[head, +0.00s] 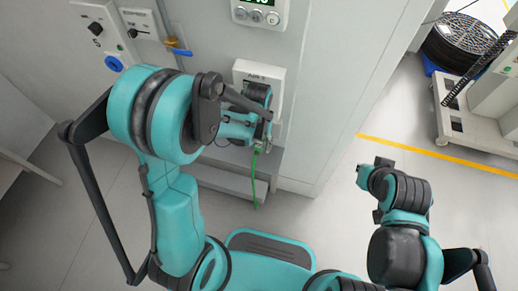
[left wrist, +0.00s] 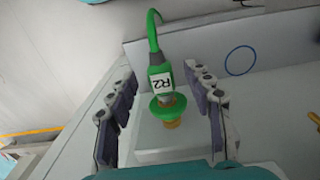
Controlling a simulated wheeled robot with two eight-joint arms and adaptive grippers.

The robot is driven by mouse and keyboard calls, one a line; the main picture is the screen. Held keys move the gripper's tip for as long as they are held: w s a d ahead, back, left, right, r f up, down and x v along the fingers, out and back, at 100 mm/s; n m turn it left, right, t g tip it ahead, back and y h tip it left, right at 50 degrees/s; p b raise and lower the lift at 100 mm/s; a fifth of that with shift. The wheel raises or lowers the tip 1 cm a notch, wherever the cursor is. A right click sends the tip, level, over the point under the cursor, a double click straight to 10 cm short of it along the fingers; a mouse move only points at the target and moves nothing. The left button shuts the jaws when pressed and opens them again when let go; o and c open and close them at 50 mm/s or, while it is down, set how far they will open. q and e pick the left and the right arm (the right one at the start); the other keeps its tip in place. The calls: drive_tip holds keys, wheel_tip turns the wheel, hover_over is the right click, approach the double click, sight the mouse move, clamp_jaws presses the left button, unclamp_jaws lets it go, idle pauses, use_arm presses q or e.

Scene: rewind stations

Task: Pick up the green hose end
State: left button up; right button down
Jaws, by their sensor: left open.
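The green hose end (left wrist: 162,88) shows in the left wrist view, with a white label reading R2, a green collar and a brass-coloured tip. It stands in front of a white block (left wrist: 150,139); I cannot tell whether they touch. My left gripper (left wrist: 164,100) is open, its dark-padded fingers on either side of the hose end with gaps to it. In the head view the left gripper (head: 262,132) is by the wall cabinet, and the green hose (head: 253,182) hangs below it. The hose end itself is mostly hidden there. My right arm's end (head: 376,172) is apart, over the floor.
A small white labelled box (head: 243,72) is on the cabinet right behind the left gripper. A grey ledge (head: 228,180) juts out below. A valve with a yellow handle (head: 178,47) is at upper left.

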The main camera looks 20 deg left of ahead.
use_arm(q)
drive_tip(key=shift+f, duration=0.75)
drive_tip(key=shift+r, duration=0.1)
drive_tip(key=shift+c, duration=0.9)
clamp_jaws()
use_arm(e)
drive_tip(key=shift+f, duration=0.3)
